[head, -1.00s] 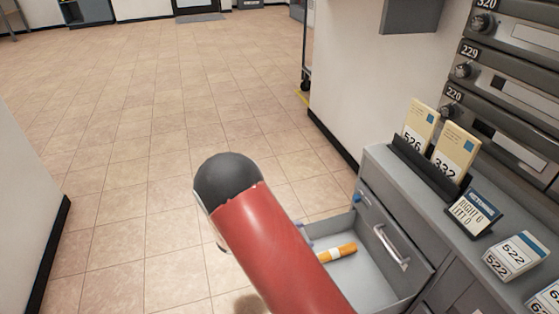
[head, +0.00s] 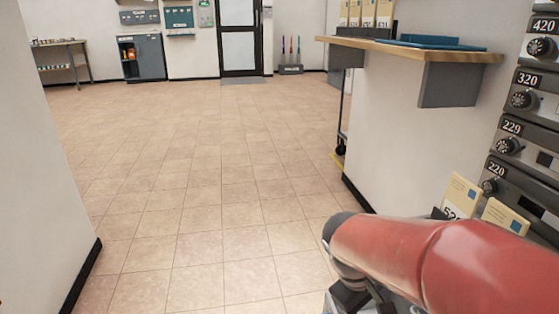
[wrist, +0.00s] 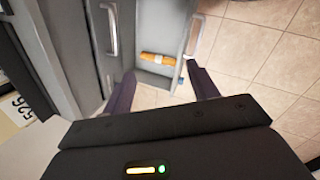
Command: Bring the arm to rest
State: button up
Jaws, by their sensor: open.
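My arm (head: 430,258), red with a dark joint, reaches in from the lower right of the head view. In the wrist view my gripper (wrist: 163,88) is open, its two dark fingers spread apart with nothing between them. Beyond the fingertips is an open grey drawer (wrist: 172,30) with an orange cylinder (wrist: 157,57) lying in it. The gripper appears apart from the drawer and the cylinder. The fingers do not show in the head view, and the drawer is out of that view.
Numbered mailboxes (head: 520,130) and upright cards (head: 461,196) stand at the right. A wood-topped shelf (head: 410,50) juts from the wall. A white wall (head: 50,180) bounds the left. The tiled floor (head: 200,170) ahead is clear toward a door (head: 240,38).

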jog(key=s+a+r+m+t+y, duration=0.2)
jog(key=s+r+m+t+y, duration=0.3)
jog(key=s+r, duration=0.35)
notch_tip(320, 180, up, 11)
jog(key=m+h+p, duration=0.1)
jog(key=p, duration=1.1)
jog(key=shift+s, duration=0.1)
jog(key=shift+c, duration=0.3)
